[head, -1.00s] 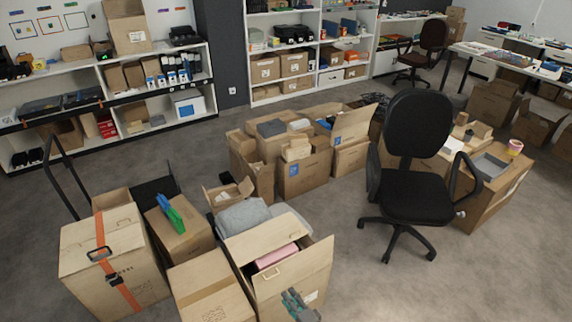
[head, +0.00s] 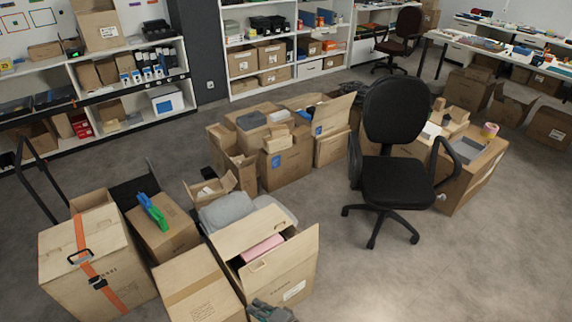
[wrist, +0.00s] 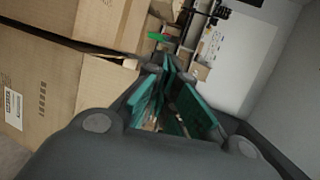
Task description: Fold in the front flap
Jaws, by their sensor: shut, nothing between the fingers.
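The open carton (head: 285,289) stands at the bottom middle of the head view, a white label on its near side. Another flap (head: 243,232) lies across the left part of the opening. A pink item (head: 262,247) shows inside between the flaps. My gripper (head: 270,312) is shut and empty, low at the carton's near side and partly cut off by the picture's bottom edge. In the wrist view its teal fingers (wrist: 174,100) show beside a labelled carton (wrist: 45,95).
A closed carton (head: 196,288) stands directly left of the open one. An orange-strapped carton (head: 90,262) is farther left. Grey cloth (head: 231,212) lies behind the open carton. A black office chair (head: 395,165) stands to the right. Floor at the lower right is clear.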

